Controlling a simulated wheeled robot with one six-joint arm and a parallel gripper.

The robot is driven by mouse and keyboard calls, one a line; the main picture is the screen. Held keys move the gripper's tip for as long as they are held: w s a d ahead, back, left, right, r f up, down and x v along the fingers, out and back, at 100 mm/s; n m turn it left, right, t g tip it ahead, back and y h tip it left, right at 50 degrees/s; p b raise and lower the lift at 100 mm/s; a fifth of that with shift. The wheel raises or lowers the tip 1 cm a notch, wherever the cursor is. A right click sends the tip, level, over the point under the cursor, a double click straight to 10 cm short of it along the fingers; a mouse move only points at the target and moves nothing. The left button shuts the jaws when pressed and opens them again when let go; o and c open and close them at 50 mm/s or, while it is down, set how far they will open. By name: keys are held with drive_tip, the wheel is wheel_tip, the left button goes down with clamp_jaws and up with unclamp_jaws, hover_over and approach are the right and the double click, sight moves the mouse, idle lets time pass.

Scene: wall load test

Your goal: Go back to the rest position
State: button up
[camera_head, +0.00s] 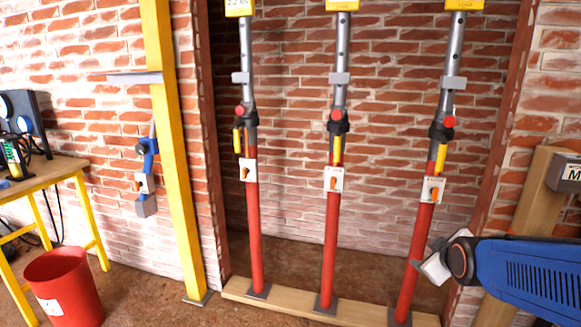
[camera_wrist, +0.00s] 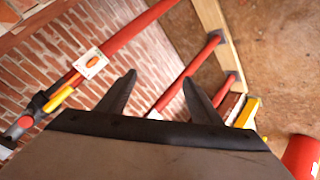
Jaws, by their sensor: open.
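My gripper (camera_wrist: 158,92) shows in the wrist view with its two dark fingers apart and nothing between them. In the head view my blue arm comes in from the right edge, and its end is in front of the lower part of the right red prop (camera_head: 421,250); I cannot tell whether they touch. The fingers are hard to make out there. The middle prop (camera_head: 331,240) and the left prop (camera_head: 254,225) stand upright on a wooden sole plate (camera_head: 285,302). Each prop has a yellow handle and a white tag.
A yellow post (camera_head: 175,150) stands left of the opening, with a blue tool (camera_head: 149,160) hanging beside it. A red bucket (camera_head: 65,287) and a workbench (camera_head: 45,172) are at the left. A wooden post with a grey box (camera_head: 566,172) is at the right.

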drive_tip(key=s+a+m+g+y, duration=0.1)
drive_tip(key=s+a+m+g, duration=0.2)
drive_tip(key=s, duration=0.8)
drive_tip(key=s+a+f+m+g, duration=0.1)
drive_tip(key=s+a+m+g, duration=0.2)
drive_tip(key=s, duration=0.8)
drive_tip(key=shift+s+a+f+m+y, duration=0.15)
drive_tip(key=shift+s+a+m+y, duration=0.2)
drive_tip(key=shift+a, duration=0.2)
